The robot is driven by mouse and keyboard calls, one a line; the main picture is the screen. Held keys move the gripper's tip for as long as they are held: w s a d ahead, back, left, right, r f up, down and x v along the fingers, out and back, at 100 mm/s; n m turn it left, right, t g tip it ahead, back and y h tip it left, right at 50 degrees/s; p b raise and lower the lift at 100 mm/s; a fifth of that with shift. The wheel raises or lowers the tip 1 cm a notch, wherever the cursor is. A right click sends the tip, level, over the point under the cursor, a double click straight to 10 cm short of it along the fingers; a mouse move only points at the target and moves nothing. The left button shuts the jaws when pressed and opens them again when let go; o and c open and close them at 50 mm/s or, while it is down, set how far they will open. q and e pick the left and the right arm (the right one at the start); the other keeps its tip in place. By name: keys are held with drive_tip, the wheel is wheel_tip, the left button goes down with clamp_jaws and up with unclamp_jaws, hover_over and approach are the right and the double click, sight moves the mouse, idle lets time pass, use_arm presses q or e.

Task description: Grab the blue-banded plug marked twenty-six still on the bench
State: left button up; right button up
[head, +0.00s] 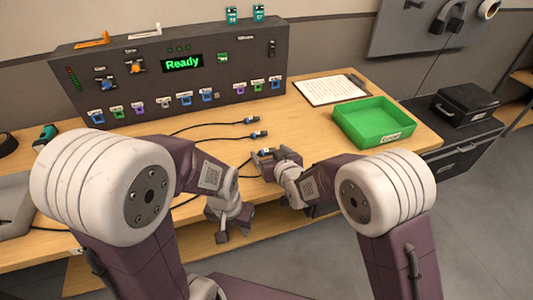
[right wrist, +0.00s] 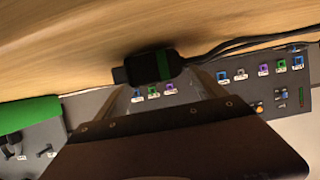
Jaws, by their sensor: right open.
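Two dark plugs lie on the bench on black cables: a far plug (head: 250,120) and a nearer plug (head: 258,134). Their bands and numbers are too small to read in the head view. My right gripper (head: 267,153) is just in front of them, low over the bench. In the right wrist view, a black plug with a green band (right wrist: 155,67) lies at the fingertips of my open right gripper (right wrist: 165,85); no number is legible. I cannot make out a blue-banded plug marked twenty-six. My left gripper (head: 222,236) hangs near the bench's front edge; its jaws are unclear.
The dark console (head: 180,90) with coloured, labelled sockets and a "Ready" display stands behind the plugs. A green tray (head: 374,121) and a clipboard (head: 330,89) are to the right. Black cables run across the bench.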

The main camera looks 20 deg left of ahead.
drive_tip(key=shift+w+a+f, duration=0.2)
drive_tip(key=shift+w, duration=0.1)
drive_tip(key=shift+r, duration=0.1)
drive_tip(key=shift+s, duration=0.1)
drive_tip(key=c, duration=1.5)
drive_tip(key=shift+o, duration=0.2)
wheel_tip(320, 180, up, 5)
drive_tip(key=shift+f+p, duration=0.1)
drive_tip(key=shift+p, duration=0.6)
drive_tip(key=r+p+v, duration=0.1)
drive_tip(key=v, duration=1.2)
drive_tip(key=shift+a, duration=0.15)
